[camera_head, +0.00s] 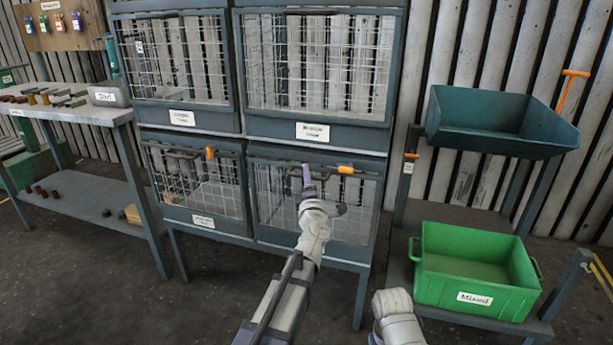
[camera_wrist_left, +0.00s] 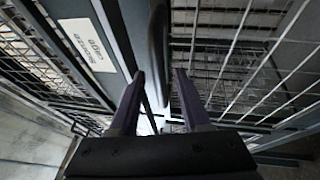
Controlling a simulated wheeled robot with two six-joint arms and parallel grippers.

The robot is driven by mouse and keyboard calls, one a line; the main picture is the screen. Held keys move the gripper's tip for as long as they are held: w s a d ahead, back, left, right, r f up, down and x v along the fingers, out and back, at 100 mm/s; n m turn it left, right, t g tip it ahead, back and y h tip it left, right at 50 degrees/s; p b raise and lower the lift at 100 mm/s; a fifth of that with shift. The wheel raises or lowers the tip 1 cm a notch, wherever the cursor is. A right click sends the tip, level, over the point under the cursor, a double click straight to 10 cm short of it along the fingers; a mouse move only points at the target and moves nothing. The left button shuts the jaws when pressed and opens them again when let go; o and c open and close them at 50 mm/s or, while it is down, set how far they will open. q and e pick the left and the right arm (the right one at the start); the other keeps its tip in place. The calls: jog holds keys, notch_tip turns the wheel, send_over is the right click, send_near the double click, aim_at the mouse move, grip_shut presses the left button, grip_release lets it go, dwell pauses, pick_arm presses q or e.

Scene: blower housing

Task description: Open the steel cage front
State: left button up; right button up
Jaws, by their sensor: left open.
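A rack of wire-mesh cages stands ahead, with two cages above and two below. The lower right cage front (camera_head: 270,190) is behind my left arm, which hides part of it. I cannot read which cage is labelled steel. A dark handle bar with an orange grip (camera_head: 345,170) runs along the top of that front. My left gripper (camera_head: 307,172) is open at this bar. In the left wrist view, its purple fingers (camera_wrist_left: 160,75) are apart, with a dark bar (camera_wrist_left: 158,40) just beyond the tips. I cannot tell whether they touch. My right gripper is out of view.
The left wrist view shows a label reading "Bronze cage" (camera_wrist_left: 88,45). A workbench (camera_head: 80,112) stands at left. At right, a teal tray (camera_head: 450,128) sits above a green "Mixed" crate (camera_head: 440,286). Floor shows in front of the rack.

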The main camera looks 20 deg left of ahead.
pick_arm(q)
jog(key=shift+w, duration=0.1)
grip_shut()
dwell(0.3)
dwell(1.1)
